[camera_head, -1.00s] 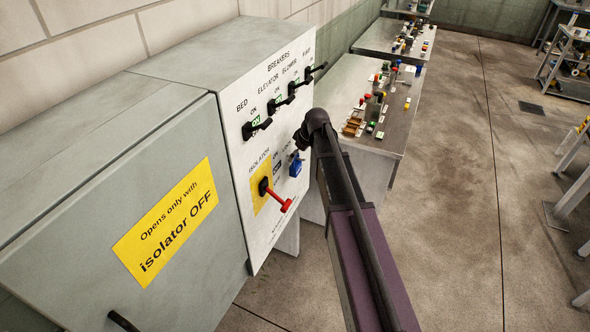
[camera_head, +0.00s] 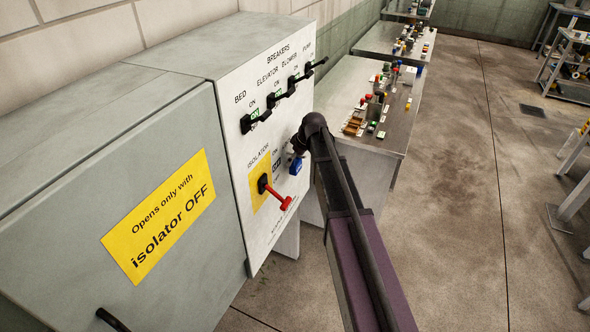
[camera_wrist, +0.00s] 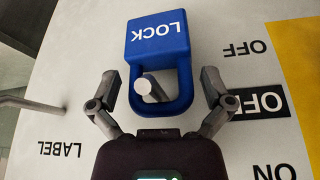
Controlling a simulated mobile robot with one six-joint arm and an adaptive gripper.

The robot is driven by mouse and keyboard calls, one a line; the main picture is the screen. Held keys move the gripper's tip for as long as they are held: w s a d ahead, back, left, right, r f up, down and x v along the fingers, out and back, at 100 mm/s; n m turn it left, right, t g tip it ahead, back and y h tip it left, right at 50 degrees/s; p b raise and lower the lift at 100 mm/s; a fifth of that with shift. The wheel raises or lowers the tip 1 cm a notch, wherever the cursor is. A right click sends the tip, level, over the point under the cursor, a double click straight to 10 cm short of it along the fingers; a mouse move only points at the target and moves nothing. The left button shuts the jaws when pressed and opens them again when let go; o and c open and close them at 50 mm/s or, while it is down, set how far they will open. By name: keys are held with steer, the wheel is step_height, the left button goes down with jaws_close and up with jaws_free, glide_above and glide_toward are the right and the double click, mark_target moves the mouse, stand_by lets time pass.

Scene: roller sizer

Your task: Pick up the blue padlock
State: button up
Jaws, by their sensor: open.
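The blue padlock (camera_head: 296,166) hangs at the right side of the white breaker panel, right of the red isolator handle (camera_head: 279,194). In the wrist view the padlock (camera_wrist: 157,36) appears upside down with "LOCK" on its body, and its blue shackle loops around a pale round peg (camera_wrist: 150,88). My gripper (camera_wrist: 159,82) is open, with one finger on each side of the shackle. Gaps show between the fingers and the shackle. In the head view my dark arm reaches to the panel, and its wrist hides the fingers.
The panel carries several black breaker levers (camera_head: 256,122) above the isolator. A grey cabinet door with a yellow sign (camera_head: 160,215) is at left. A metal table (camera_head: 345,83) with small parts stands behind my arm.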

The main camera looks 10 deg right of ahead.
steer(key=shift+w+a+f, duration=0.1)
steer(key=shift+w+f, duration=0.05)
steer(key=shift+f, duration=0.3)
stand_by(0.3)
steer(key=c, duration=1)
steer(key=shift+o, duration=0.2)
steer(key=shift+r, duration=0.2)
steer(key=shift+r+p, duration=0.7)
steer(key=shift+r, duration=0.05)
steer(key=s+d, duration=1.2)
steer(key=s, duration=0.1)
steer(key=shift+s+f, duration=0.15)
steer(key=shift+d, duration=0.1)
